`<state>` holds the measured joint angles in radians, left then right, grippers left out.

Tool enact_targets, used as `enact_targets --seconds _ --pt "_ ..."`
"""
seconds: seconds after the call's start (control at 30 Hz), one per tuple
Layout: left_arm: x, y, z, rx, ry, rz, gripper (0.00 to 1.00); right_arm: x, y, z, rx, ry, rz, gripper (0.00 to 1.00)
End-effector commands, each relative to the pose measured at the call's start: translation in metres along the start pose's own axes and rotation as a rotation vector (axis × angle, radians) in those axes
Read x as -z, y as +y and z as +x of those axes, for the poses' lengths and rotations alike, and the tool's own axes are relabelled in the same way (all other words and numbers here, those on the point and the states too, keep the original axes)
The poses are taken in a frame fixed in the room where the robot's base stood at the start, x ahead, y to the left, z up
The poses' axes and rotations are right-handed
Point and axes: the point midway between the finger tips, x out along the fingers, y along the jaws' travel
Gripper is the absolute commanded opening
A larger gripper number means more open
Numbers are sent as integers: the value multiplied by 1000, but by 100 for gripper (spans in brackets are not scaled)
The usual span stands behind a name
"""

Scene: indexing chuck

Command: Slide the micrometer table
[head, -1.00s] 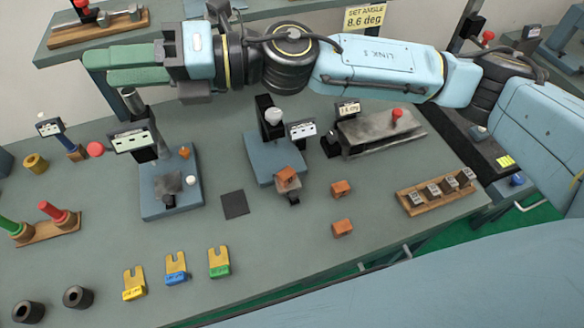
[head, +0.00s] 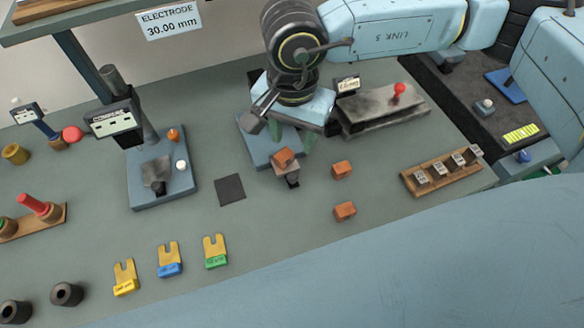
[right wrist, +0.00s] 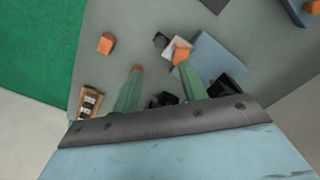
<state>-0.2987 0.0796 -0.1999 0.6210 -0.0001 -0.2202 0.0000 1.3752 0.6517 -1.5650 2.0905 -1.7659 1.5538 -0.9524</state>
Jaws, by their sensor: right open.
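No name marks the micrometer table, so I cannot be sure which thing it is. A low grey slide (head: 372,113) with a red knob and a small display stands at the back right of the bench. Left of it is a blue-based device (head: 255,148), partly hidden by my right arm. An orange block (head: 284,157) sits on a small grey piece at its front. My right gripper (head: 290,135) points down over the blue base, open, with green fingers apart. In the right wrist view the fingers (right wrist: 160,62) show nothing held between them. My left gripper is not in view.
A comparator (head: 115,124) on a blue base stands left. Loose orange blocks (head: 341,169) (head: 345,211) lie right of the gripper. A wooden rack (head: 440,172) is further right. Forked gauges (head: 169,260) line the front. A dark mat (head: 229,190) lies in the middle.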

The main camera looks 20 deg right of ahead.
Motion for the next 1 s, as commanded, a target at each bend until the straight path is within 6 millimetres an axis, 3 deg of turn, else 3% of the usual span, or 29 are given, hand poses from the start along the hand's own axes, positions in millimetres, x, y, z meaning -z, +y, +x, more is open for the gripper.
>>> enact_targets --seconds 0.5,0.7,1.0 --pt "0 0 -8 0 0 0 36 -2 0 100 -2 -5 2 43" --pt "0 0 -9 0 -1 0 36 -2 0 118 -1 -5 3 43" --pt "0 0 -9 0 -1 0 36 -2 0 120 1 -5 3 43"
